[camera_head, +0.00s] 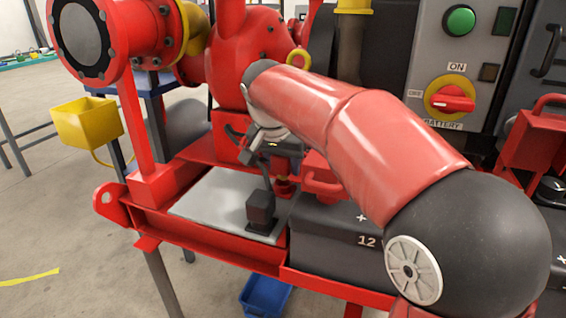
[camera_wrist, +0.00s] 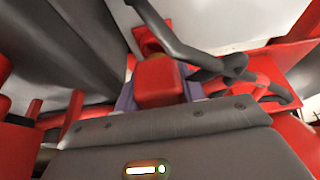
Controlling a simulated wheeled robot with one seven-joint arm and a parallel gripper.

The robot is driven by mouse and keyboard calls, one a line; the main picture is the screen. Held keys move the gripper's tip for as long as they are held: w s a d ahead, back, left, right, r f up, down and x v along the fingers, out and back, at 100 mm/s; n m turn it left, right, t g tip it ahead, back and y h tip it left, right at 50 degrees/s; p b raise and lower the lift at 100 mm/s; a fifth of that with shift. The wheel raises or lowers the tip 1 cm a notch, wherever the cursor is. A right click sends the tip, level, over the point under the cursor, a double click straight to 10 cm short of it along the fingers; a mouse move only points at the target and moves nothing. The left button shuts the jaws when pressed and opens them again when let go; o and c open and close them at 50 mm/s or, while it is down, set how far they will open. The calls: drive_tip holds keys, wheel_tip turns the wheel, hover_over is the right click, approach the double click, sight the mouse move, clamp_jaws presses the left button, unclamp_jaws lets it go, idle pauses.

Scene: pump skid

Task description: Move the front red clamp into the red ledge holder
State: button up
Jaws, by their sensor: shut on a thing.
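My gripper (camera_wrist: 160,95) is shut on a red clamp (camera_wrist: 158,80). The clamp's red block sits between the grey-purple fingertips in the wrist view, with a dark cable running beside it. In the head view my gripper (camera_head: 264,140) is above the red skid's ledge, partly hidden by my arm; I cannot clearly make out the held clamp there. A black clamp-like block (camera_head: 262,208) stands upright on the grey plate below, with a cable rising from it. I cannot tell the red ledge holder apart from the other red parts.
The grey plate (camera_head: 205,198) has clear room left of the black block. A dark battery (camera_head: 330,240) marked 12 stands to its right. The battery switch (camera_head: 450,98) is at upper right. A yellow bin (camera_head: 86,122) hangs left, and a blue bin (camera_head: 265,296) lies below.

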drive_tip(key=shift+f+b, duration=1)
drive_tip(key=shift+f, duration=0.45)
drive_tip(key=o, duration=1.2)
drive_tip(key=shift+o, duration=0.2)
drive_tip(key=p+v, duration=0.1)
drive_tip(key=v, duration=0.7)
drive_tip(key=shift+w, duration=0.1)
